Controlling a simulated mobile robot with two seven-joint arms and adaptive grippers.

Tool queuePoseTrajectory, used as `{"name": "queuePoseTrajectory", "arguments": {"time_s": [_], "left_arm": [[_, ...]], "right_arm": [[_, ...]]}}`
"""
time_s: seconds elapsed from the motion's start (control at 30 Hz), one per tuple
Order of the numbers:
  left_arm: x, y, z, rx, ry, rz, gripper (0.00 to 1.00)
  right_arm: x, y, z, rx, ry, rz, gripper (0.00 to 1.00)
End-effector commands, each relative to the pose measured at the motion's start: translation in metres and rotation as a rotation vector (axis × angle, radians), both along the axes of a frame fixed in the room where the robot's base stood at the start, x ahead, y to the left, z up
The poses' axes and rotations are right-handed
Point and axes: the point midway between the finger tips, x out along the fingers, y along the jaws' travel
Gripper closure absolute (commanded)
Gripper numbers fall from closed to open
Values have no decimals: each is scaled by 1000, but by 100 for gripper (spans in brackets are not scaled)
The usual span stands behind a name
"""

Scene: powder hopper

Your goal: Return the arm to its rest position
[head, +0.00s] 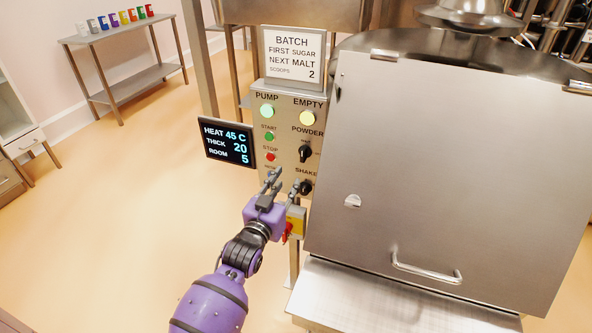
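My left arm is purple and reaches in from the bottom. Its gripper (284,182) is in front of the lower part of the control panel (285,133), near the shake knob (306,187). Its two grey fingers are spread apart with nothing seen between them. I cannot tell whether a fingertip touches the panel. The gripper hides part of the panel below the red stop button (270,156). My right gripper is not in view.
A steel hopper (440,180) with a closed, handled front stands right of the panel. A yellow box with a red switch (288,229) is close beside my wrist. A display (228,141) is at left. A shelf (118,78) holds several coloured cups. Open floor lies left.

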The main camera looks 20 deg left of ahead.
Motion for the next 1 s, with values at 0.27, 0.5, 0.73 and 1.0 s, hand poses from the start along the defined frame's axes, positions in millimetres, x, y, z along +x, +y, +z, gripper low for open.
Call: {"name": "queuePoseTrajectory", "arguments": {"time_s": [0.27, 0.5, 0.73, 1.0], "left_arm": [[-13, -15, -11, 37, 65, -19, 69], [-126, -27, -94, 71, 310, -39, 69], [-281, -36, -165, 59, 580, -38, 69], [-418, -40, -199, 19, 780, -7, 69]], "right_arm": [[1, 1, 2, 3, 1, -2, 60], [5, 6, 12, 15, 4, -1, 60], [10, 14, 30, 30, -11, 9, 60], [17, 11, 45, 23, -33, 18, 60]]}}
